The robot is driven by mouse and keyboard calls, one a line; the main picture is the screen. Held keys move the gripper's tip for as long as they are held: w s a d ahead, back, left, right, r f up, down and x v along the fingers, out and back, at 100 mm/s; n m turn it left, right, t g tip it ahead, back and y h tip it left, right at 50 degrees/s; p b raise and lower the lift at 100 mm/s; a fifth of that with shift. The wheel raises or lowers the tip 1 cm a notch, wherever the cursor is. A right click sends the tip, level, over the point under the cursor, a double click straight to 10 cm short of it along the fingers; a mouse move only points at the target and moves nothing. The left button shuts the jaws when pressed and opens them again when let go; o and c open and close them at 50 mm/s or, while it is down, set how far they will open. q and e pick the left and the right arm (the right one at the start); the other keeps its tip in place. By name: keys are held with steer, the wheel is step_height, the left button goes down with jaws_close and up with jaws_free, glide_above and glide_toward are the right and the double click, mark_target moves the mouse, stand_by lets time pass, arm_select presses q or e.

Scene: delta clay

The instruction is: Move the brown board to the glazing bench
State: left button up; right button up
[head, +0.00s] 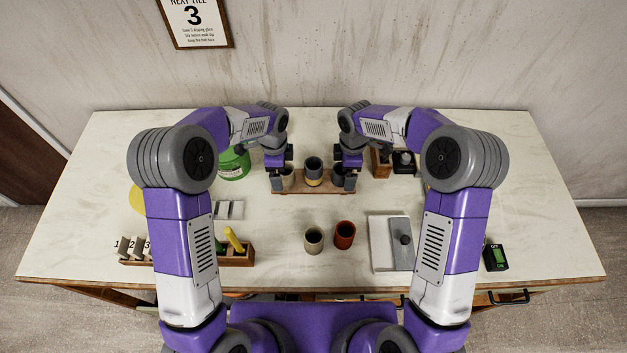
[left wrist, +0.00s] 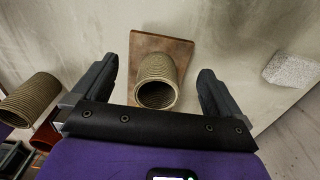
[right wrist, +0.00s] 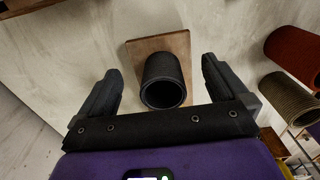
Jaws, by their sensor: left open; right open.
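The brown board (head: 313,188) lies on the pale table in front of me. Several cups stand along it: a tan ribbed cup (left wrist: 158,82) at its left end, a dark-and-tan cup (head: 314,172) in its middle and a dark cup (right wrist: 163,82) at its right end. My left gripper (head: 282,180) is open at the left end, its fingers either side of the tan cup with gaps. My right gripper (head: 345,181) is open at the right end, its fingers either side of the dark cup with gaps. I cannot tell which surface is the glazing bench.
A tan cup (head: 313,239) and a red cup (head: 344,235) stand nearer me. A sign (head: 195,22) hangs on the wall.

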arm_select(q)
step_height(320, 180, down, 5)
steer(key=shift+f, duration=0.1)
arm_select(e)
step_height(320, 180, down, 5)
steer(key=shift+f, duration=0.1)
arm_select(q)
steer(key=c, duration=0.9)
arm_select(e)
steer(key=c, duration=0.9)
